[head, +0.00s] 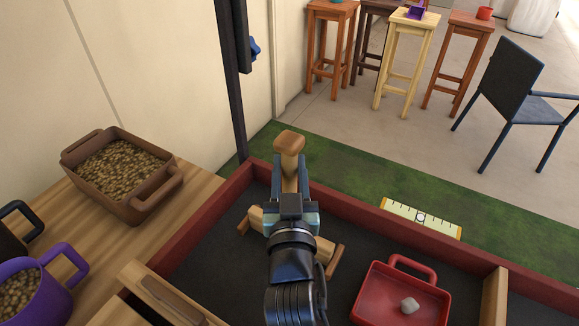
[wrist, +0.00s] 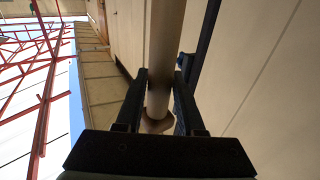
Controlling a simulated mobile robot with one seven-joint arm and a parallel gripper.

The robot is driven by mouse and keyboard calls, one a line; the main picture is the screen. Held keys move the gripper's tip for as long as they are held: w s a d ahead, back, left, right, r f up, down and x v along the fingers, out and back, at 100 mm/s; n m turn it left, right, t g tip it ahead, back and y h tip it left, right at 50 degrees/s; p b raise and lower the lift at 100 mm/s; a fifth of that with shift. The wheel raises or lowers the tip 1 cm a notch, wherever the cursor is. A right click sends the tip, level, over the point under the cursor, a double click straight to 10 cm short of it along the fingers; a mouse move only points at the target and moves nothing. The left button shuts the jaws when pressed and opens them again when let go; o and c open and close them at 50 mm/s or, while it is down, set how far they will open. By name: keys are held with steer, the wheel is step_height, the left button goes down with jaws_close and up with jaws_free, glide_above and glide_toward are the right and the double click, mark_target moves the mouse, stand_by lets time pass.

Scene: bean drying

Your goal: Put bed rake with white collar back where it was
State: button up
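My gripper (head: 290,185) is over the dark drying bed, with its fingers on either side of a wooden handle (head: 289,143) that ends in a rounded knob. In the wrist view the handle (wrist: 161,40) runs between my fingers (wrist: 160,85), which appear closed against it. A wooden crossbar with short end pieces (head: 327,250), apparently the rake head, shows below and on both sides of my gripper. My wrist hides its middle. I cannot make out a white collar in either view.
The red-rimmed bed (head: 345,215) holds a red scoop (head: 385,312) with a pale stone (head: 409,305). A bean-filled brown bin (head: 142,207) and purple mug (head: 48,300) stand left. A dark post (head: 233,80) rises behind. A yellow marked strip (head: 420,217) lies beyond the rim.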

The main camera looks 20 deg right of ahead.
steer(key=o, duration=0.3)
steer(key=shift+o, duration=0.2)
steer(key=shift+r, duration=0.25)
steer(key=b+v, duration=0.2)
steer(key=v, duration=1)
steer(key=shift+f, duration=0.1)
steer(key=w+a+r+n+t+y+p, duration=0.1)
steer(key=a+r+t+p, duration=0.15)
steer(key=r, duration=1.05)
steer(key=w+a+r+t+y+p, duration=0.1)
steer(key=a+r+t+p, duration=0.15)
steer(key=r, duration=1.05)
steer(key=w+a+r+n+t+y+p, duration=0.1)
steer(key=a+r+t+p, duration=0.2)
steer(key=r, duration=1)
steer(key=s+a+r+n+t+y+p, duration=0.1)
steer(key=s+a+r, duration=0.1)
steer(key=r, duration=0.4)
steer(key=s+a+r+n+t+y+p, duration=0.1)
steer(key=s+a+r+y+p, duration=0.1)
steer(key=r, duration=0.4)
steer(key=shift+y, duration=0.3)
